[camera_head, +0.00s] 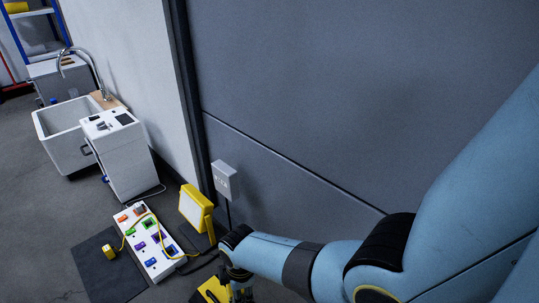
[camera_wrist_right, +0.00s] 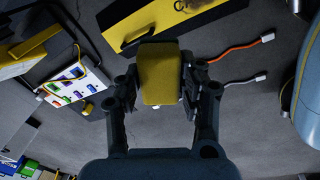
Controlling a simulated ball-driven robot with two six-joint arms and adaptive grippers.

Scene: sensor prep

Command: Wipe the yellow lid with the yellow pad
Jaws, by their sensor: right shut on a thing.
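The yellow pad (camera_wrist_right: 158,72) is upright between the fingers of my right gripper (camera_wrist_right: 160,85), which is shut on it in the right wrist view. A yellow lid-like surface with a black handle and dark lettering (camera_wrist_right: 205,14) lies just beyond the pad; I cannot tell whether the pad touches it. In the head view my right gripper (camera_head: 238,280) is at the bottom, over a yellow and black thing (camera_head: 212,291) that is partly cut off and hidden by the gripper. My left gripper is in neither view.
A yellow floodlight (camera_head: 195,208) stands by the grey wall. A white panel with coloured blocks (camera_head: 152,270) lies beside a dark mat (camera_head: 92,270). Cables with white plugs (camera_wrist_right: 266,37) lie on the floor. A white cabinet (camera_head: 122,165) and sink (camera_head: 62,140) stand farther back.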

